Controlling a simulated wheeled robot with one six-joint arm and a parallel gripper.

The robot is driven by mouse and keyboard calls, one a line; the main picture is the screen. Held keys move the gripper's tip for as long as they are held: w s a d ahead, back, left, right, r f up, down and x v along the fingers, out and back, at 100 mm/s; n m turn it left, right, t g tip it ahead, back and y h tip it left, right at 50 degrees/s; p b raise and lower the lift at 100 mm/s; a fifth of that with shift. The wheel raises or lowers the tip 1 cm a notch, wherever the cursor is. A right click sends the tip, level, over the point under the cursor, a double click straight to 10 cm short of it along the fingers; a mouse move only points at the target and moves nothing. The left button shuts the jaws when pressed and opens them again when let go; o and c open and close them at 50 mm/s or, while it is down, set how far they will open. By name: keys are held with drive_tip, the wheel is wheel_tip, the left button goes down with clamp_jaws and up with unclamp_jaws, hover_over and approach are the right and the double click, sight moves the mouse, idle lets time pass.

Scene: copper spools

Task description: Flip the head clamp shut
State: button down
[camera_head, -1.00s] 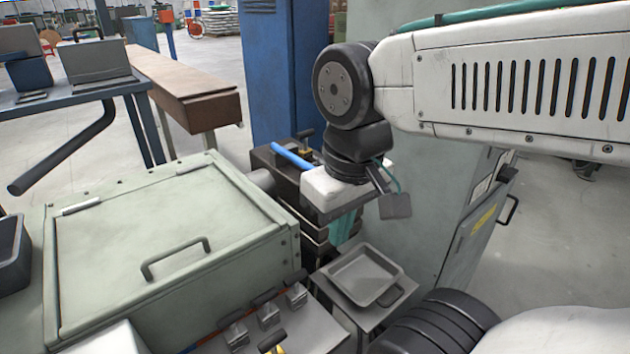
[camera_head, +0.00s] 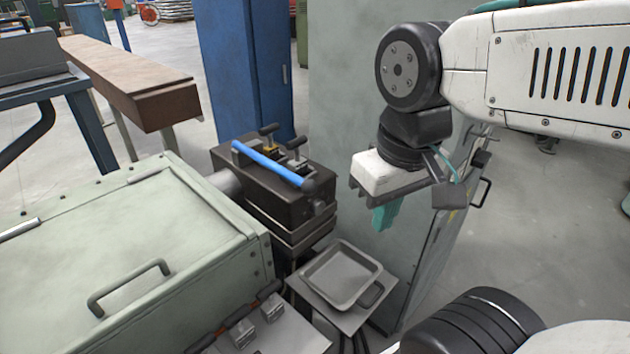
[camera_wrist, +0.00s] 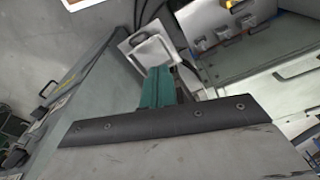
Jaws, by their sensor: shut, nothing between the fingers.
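A dark machine head (camera_head: 262,193) stands in the middle of the head view. A blue bar (camera_head: 266,162) lies along its top, and small clamps with black T-handles (camera_head: 296,147) stand behind it. I cannot tell for sure which piece is the head clamp, or whether it is fully open. My gripper (camera_head: 382,222) has teal fingers that point down, to the right of the machine head and apart from it. In the wrist view my gripper (camera_wrist: 160,75) is shut with nothing between the fingers. The machine head is not clearly visible in the wrist view.
A grey tray (camera_head: 342,276) sits on a small stand below the head. A pale green cabinet with a handled lid (camera_head: 150,255) fills the lower left. Small toggle clamps (camera_head: 242,332) line its front. A tall grey cabinet (camera_head: 345,120) stands close behind my gripper.

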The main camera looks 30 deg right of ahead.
drive_tip(key=w+n, duration=0.1)
drive_tip(key=n+h, duration=1.4)
drive_tip(key=n, duration=0.5)
approach(303, 188)
drive_tip(key=s+r+v, duration=0.1)
drive_tip(key=v, duration=0.6)
drive_tip(key=shift+d+f+t, duration=0.1)
drive_tip(key=shift+f+t, duration=0.1)
drive_tip(key=shift+t, duration=0.2)
drive_tip(key=shift+y, duration=0.3)
drive_tip(key=x, duration=1.4)
drive_tip(key=shift+r, duration=0.1)
